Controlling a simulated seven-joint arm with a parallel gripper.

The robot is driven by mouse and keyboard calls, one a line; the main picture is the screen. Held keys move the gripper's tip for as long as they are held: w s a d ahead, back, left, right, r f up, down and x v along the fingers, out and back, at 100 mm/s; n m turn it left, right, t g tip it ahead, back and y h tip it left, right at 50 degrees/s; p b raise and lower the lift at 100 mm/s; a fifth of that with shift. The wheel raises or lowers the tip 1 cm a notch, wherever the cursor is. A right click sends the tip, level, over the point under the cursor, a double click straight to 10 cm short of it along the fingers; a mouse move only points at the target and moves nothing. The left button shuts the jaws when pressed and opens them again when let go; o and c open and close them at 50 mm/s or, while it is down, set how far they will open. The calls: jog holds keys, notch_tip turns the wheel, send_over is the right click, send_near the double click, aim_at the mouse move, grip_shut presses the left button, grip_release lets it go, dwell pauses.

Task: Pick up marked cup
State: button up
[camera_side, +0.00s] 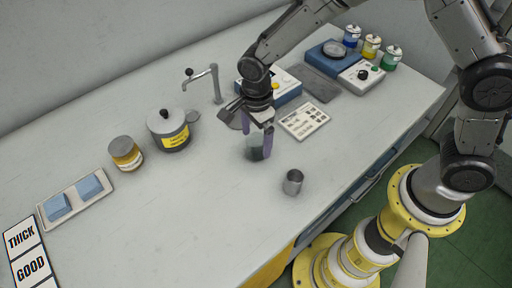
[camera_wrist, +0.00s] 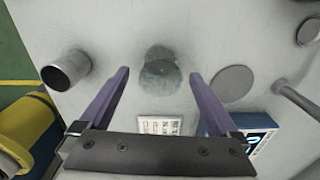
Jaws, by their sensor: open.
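A translucent grey-green cup (camera_side: 254,150) stands on the bench in the side view. It also shows in the wrist view (camera_wrist: 160,76), between the two fingertips in the picture. I cannot make out a mark on it. My gripper (camera_side: 258,138) points down over this cup with its purple fingers spread. In the wrist view my gripper (camera_wrist: 159,88) is open, with a finger on either side of the cup; contact cannot be told. A metal cup (camera_side: 293,183) stands apart, nearer the bench's front edge; it shows at the upper left of the wrist view (camera_wrist: 66,70).
A grey round disc (camera_wrist: 232,83) lies beside the cup. A printed card (camera_side: 304,121), a blue-and-white device (camera_side: 287,92) and a tap (camera_side: 214,84) stand near my gripper. A lidded pot (camera_side: 169,132) and an amber jar (camera_side: 126,154) are left.

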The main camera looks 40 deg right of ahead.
jog(key=shift+f, duration=0.9)
jog(key=c, duration=1.4)
